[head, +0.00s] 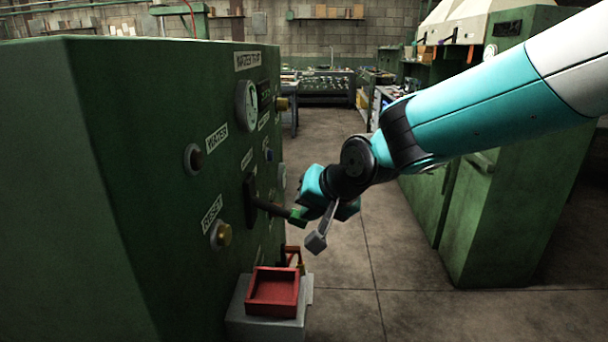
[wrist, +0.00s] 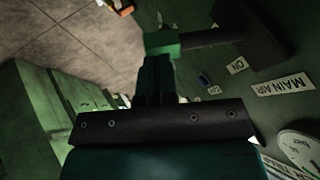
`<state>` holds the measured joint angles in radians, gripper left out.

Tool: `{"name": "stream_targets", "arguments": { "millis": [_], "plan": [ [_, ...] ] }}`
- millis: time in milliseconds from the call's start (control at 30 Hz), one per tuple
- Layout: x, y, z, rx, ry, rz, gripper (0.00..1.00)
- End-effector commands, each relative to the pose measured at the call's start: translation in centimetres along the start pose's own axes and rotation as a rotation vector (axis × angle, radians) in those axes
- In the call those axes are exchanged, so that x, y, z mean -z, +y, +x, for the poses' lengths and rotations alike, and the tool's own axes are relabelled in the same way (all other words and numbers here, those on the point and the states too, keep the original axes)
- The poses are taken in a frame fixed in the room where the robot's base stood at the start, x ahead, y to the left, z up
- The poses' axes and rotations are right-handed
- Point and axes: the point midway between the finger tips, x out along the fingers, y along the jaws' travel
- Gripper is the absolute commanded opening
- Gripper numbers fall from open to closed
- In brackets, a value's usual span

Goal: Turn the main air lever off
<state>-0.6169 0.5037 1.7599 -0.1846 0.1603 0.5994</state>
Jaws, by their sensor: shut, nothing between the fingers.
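The main air lever (head: 268,206) is a black bar that sticks out from the green panel at a black base. In the wrist view the lever (wrist: 215,39) runs across the top, near the white MAIN AIR label (wrist: 282,85) and a small ON label (wrist: 237,65). My gripper (head: 300,214) is at the lever's outer end in the head view.
The green cabinet's panel carries a WATER knob (head: 194,158), a yellow RESET button (head: 222,235) and a gauge (head: 247,106). A red tray (head: 273,292) stands on a grey box below. Another green cabinet (head: 500,200) is at the right, with clear floor (head: 340,270) between.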

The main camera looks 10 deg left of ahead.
Motion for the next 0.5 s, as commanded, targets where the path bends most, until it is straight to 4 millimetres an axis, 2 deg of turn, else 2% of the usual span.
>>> {"name": "stream_targets", "arguments": {
  "millis": [500],
  "plan": [
    [0.7,-1.0,-1.2,0.000,-0.001,-0.003,0.00]
  ]
}}
